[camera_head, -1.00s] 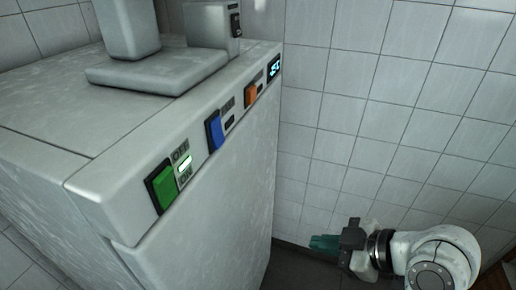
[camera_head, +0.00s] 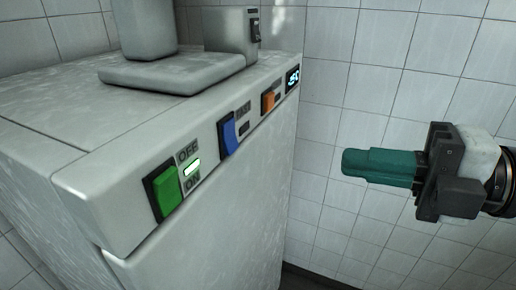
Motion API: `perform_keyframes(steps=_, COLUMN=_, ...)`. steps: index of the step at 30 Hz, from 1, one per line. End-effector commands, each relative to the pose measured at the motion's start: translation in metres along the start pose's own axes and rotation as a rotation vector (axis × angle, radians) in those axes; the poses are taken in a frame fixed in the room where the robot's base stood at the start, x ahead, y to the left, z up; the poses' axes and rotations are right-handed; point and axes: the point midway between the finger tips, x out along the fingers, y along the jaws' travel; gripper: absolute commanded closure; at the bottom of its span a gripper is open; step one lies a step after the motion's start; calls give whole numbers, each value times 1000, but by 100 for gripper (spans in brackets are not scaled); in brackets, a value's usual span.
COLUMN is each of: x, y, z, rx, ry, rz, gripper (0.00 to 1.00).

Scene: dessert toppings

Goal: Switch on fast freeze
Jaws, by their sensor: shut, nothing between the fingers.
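A white freezer cabinet (camera_head: 205,225) fills the left, with a row of rocker switches along its front top edge. The nearest is a green switch (camera_head: 165,192) marked OFF and ON, beside a lit indicator (camera_head: 191,168). Behind it is a blue switch (camera_head: 229,136) with a dark indicator (camera_head: 243,128), then an orange switch (camera_head: 268,102) with a small dark indicator. My gripper (camera_head: 352,162), with teal fingers, is shut and empty, right of the cabinet and apart from the switches, pointing left.
A small lit display (camera_head: 292,79) is at the far end of the panel. A grey appliance with a flat base (camera_head: 165,73) stands on the cabinet top. A tiled wall (camera_head: 385,60) closes the back. Open space lies between the panel and my gripper.

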Motion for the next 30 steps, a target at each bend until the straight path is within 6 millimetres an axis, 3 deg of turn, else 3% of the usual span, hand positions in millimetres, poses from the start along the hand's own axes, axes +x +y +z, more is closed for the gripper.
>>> perform_keyframes(steps=8, x=14, y=1, z=0, rx=4, ry=4, rz=-1, gripper=100)
perform_keyframes(steps=24, x=113, y=2, z=-1, rx=6, ry=4, rz=-2, gripper=100)
perform_keyframes(steps=30, x=134, y=0, z=0, rx=5, ry=1, rz=-2, gripper=100)
